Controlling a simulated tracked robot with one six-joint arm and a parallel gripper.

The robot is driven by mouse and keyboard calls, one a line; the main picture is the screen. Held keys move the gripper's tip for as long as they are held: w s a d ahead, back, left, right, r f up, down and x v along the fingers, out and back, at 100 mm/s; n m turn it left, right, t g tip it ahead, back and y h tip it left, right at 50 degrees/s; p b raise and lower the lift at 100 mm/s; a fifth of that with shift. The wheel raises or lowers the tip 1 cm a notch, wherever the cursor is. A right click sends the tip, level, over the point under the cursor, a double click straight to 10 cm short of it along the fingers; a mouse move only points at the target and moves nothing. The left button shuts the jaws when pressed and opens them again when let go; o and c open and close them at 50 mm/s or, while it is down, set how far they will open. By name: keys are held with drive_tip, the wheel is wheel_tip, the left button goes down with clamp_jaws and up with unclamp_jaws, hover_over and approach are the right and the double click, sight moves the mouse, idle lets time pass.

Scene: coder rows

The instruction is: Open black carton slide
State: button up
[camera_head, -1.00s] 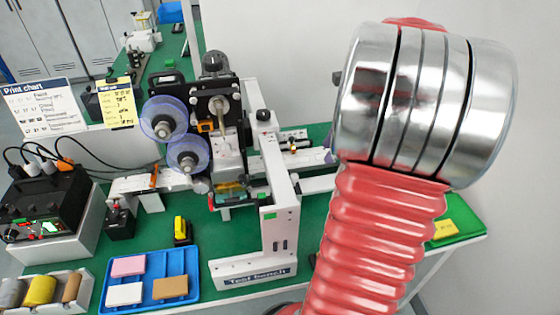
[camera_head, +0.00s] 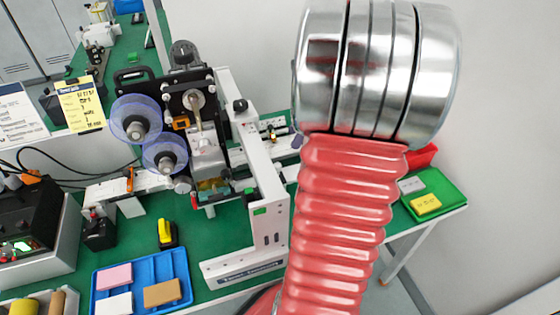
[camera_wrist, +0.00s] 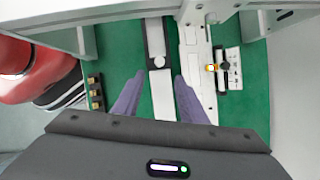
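I cannot tell for sure which is the carton slide. My gripper (camera_wrist: 160,77) is open, its two purple fingers spread on either side of the black-framed slide's near end, apart from each other with no object clearly held. Contact cannot be told. In the head view my arm hides most of the gripper and the slide area.
The coder machine (camera_head: 200,110) with clear purple reels and a white frame (camera_head: 265,190) stands left of my arm. A blue tray (camera_head: 130,268) with blocks sits at front left. A green tray (camera_head: 445,188) lies at the right bench edge. A white wall stands behind.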

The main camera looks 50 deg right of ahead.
sight(278, 164)
drive_tip(key=x, duration=1.1)
drive_tip(key=shift+w+f, duration=0.1)
drive_tip(key=shift+f, duration=0.25)
clamp_jaws()
drive_tip(key=shift+r, duration=0.1)
